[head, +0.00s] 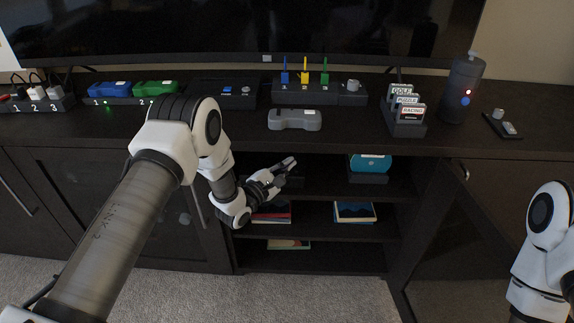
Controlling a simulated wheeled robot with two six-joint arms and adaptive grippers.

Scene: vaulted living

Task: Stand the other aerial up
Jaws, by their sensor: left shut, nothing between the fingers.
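Three thin upright sticks that look like aerials stand on a dark box (318,98) on top of the cabinet in the head view: a blue one (284,71), a yellow one (305,72) and a green one (325,71). The numbers 1, 2, 3 show below them. No lying aerial can be made out. My left gripper (287,166) is shut and empty, below and in front of the cabinet top, at the open upper shelf. It is apart from the sticks. My right arm shows at the lower right edge, but its gripper is out of view.
A grey case (294,120) lies in front of the dark box. A game-case rack (404,128), a dark cylinder (462,90) and a small dark plate (502,125) stand to the right. Coloured modules (155,88) stand left. A teal object (370,163) and books (354,212) are on shelves.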

